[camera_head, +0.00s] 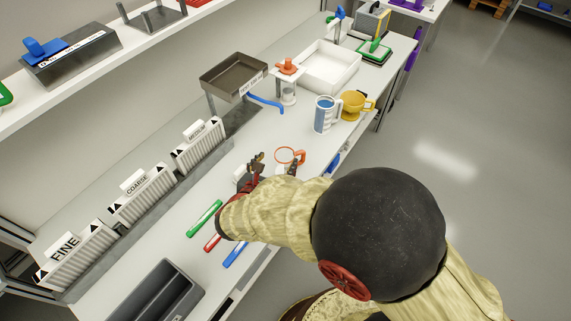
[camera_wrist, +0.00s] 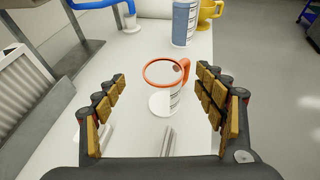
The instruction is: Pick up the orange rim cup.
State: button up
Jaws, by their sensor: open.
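The orange rim cup (camera_wrist: 167,88) stands upright on the white counter, with a white body, an orange rim and an orange handle at its upper right. In the head view its orange rim (camera_head: 290,155) shows just beyond my gripper, and its lower body is mostly hidden. My gripper (camera_head: 272,165) is open and empty. In the wrist view the two padded fingers of my gripper (camera_wrist: 165,90) stand on the left and right of the cup, with gaps on both sides.
A blue-and-white mug (camera_head: 327,115) and a yellow cup (camera_head: 355,104) stand beyond the cup. Green (camera_head: 204,218), red and blue pens lie nearer. A dark tray stand (camera_head: 234,77) is at the back left.

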aim_at(284, 156)
jog(key=w+d+f+b, duration=0.2)
jog(key=w, duration=0.1)
jog(key=shift+w+f, duration=0.1)
jog(key=shift+f, duration=0.3)
jog(key=shift+w+d, duration=0.2)
jog(key=shift+w, duration=0.35)
jog(key=c, duration=0.3)
jog(key=c, duration=1.3)
